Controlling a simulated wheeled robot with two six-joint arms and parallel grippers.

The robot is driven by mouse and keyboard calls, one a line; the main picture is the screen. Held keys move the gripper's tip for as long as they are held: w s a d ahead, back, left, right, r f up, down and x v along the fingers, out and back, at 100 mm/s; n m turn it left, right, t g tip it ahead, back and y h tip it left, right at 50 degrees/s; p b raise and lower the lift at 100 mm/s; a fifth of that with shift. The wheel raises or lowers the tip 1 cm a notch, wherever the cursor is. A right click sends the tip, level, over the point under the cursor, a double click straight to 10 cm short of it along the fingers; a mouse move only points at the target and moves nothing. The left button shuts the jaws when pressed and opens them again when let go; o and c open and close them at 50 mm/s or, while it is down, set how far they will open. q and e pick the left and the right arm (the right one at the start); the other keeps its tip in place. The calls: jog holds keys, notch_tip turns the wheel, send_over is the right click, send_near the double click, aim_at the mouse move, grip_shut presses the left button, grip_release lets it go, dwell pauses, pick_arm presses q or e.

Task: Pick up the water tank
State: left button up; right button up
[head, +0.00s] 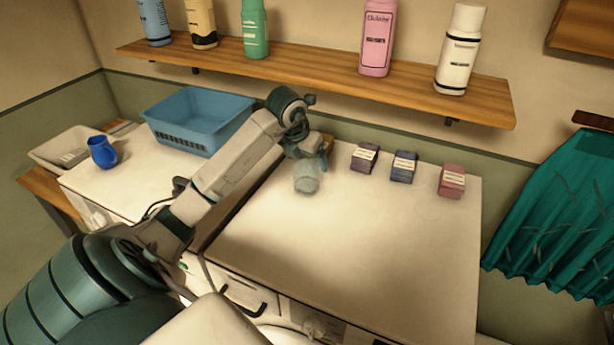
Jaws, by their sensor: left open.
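I cannot tell for sure which thing is the water tank. A white drawer-like panel with a dark handle (243,295) is in the front of the right-hand white machine (345,245). My left arm reaches over this machine from the left and bends down at its far left corner. My left gripper (307,178) is at the end, over the back left of the top, open, its fingers hard to make out. A small tan and blue thing (326,148) shows partly behind the wrist, mostly hidden. My right gripper is out of view.
Several small boxes, one being a red box (452,181), stand along the back of the top. A blue basket (198,120) and a blue cup (102,152) are at the left. A wall shelf (320,72) holds several bottles. The front top is clear.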

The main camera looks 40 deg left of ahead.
pick_arm(q)
jog(key=shift+b+x, duration=0.35)
jog(key=shift+x, duration=0.65)
jog(key=shift+f, duration=0.35)
jog(key=shift+w, duration=0.1)
jog(key=shift+c, duration=0.5)
jog(key=c, duration=1.1)
jog(key=shift+o, duration=0.2)
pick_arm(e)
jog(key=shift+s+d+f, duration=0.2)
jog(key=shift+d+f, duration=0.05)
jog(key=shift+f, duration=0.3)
pick_arm(q)
jog(key=shift+r, duration=0.1)
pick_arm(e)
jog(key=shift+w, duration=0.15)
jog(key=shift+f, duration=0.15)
